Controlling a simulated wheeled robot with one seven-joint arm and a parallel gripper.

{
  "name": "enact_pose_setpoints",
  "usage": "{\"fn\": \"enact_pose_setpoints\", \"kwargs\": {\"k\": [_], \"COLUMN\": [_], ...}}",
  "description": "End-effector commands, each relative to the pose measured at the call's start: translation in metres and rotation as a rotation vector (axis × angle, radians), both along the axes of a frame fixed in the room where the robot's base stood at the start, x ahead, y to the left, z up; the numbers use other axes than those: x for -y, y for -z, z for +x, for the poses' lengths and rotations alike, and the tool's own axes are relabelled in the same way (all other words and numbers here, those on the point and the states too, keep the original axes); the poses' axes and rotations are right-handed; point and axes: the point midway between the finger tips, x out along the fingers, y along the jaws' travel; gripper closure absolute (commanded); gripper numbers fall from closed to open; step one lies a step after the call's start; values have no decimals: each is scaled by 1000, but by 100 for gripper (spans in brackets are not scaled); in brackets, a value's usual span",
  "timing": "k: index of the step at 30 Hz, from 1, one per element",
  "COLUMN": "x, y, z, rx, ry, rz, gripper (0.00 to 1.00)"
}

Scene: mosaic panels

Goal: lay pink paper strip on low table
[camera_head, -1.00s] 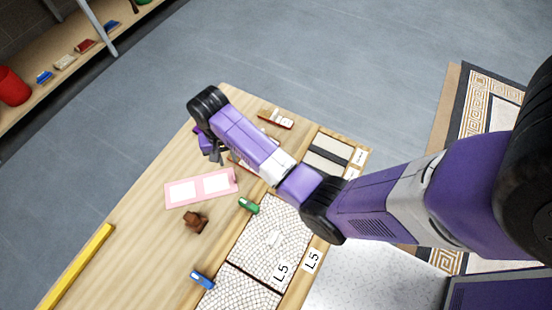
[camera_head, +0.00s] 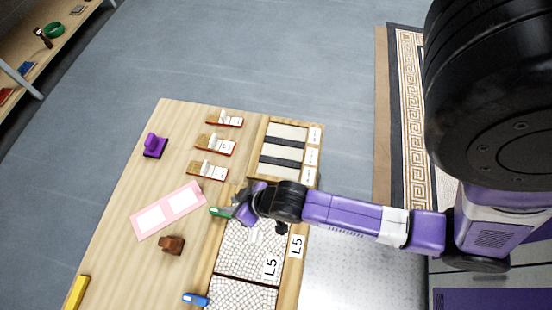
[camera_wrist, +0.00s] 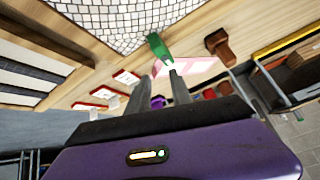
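White mosaic panels (camera_head: 233,264) lie in wooden frames. A brown stamp-like block (camera_head: 172,245), blue object (camera_head: 195,299), yellow bar (camera_head: 77,291) and purple-handled block (camera_head: 155,147) stand on the table. Several red-and-white cards (camera_head: 207,171) lie beyond. Bare wood surrounds the strip.

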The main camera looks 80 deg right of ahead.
Motion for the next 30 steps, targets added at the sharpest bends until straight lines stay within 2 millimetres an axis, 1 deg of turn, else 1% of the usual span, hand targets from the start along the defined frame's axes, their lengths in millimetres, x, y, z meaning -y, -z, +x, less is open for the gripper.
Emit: {"fn": "enact_pose_setpoints", "kwargs": {"k": [1,5,8,11,12,18,21,25,30], "x": [-4,-11,-16,-21,-22,-28,-30,-31,-31], "y": [-10,-45,-77,-113,-129,-205,-233,-253,-259], "z": [-16,-42,-62,-81,-87,-115,-122,-127,-128], "rx": [32,141,224,307,341,492,546,586,597], "ry": [-21,-75,-115,-149,-163,-217,-232,-241,-243], "rz": [-14,-57,-91,-125,-140,-206,-230,-247,-252], "gripper": [74,74,74,74,74,74,74,74,74]}}
